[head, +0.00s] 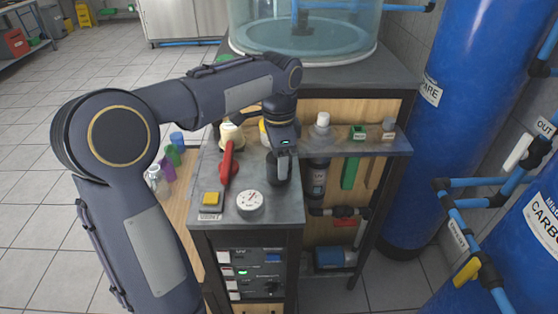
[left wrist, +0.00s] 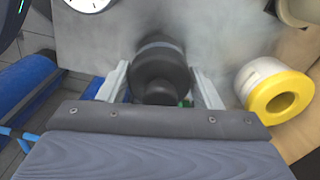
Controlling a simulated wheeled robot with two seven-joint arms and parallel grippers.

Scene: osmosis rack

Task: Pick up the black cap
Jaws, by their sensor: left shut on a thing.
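The black cap (head: 273,174) is at the right side of the grey cabinet top in the head view. In the left wrist view the round, stepped black cap (left wrist: 160,72) sits between the two pale fingers. My left gripper (head: 283,163) points down over it and is shut on it; the fingers also show in the left wrist view (left wrist: 160,88). Whether the cap touches the surface below cannot be told. My right gripper is in neither view.
The cabinet top (head: 222,205) also bears a red lever (head: 228,165), a white gauge (head: 250,202) and a yellow button (head: 211,198). A yellow-and-white roll (left wrist: 277,97) lies beside the gripper. A shelf (head: 380,146) with small items is at right.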

